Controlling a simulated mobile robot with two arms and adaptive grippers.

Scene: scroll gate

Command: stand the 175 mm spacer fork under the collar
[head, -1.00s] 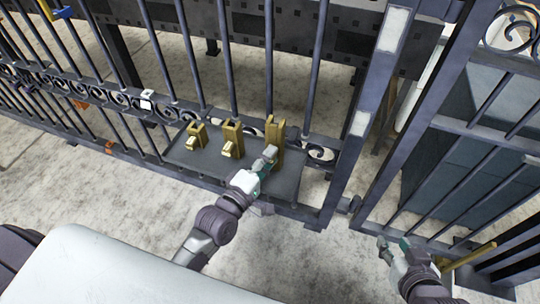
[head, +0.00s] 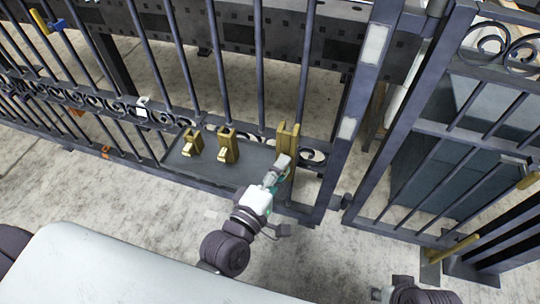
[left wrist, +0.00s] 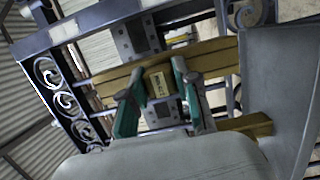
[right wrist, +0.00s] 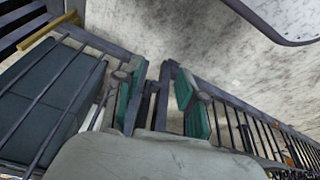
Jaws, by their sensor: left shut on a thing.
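Three brass forks of rising height show in the head view: a short one (head: 192,143), a middle one (head: 227,146) and the tallest (head: 289,137). The short and middle ones stand on a dark tray (head: 185,175) by the gate. My left gripper (head: 281,166) is shut on the tallest fork, upright at the tray's right end; I cannot tell whether its foot touches the tray. In the left wrist view the fork (left wrist: 108,87) lies between the fingers (left wrist: 157,88), a label facing them. My right gripper (right wrist: 155,95) is open and empty. I cannot make out the collar.
A dark barred gate (head: 315,195) with scrollwork stands behind the tray. A second barred panel (head: 425,160) is at right, with a brass bar (head: 455,247) low beside it. The concrete floor (head: 330,255) in front is clear.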

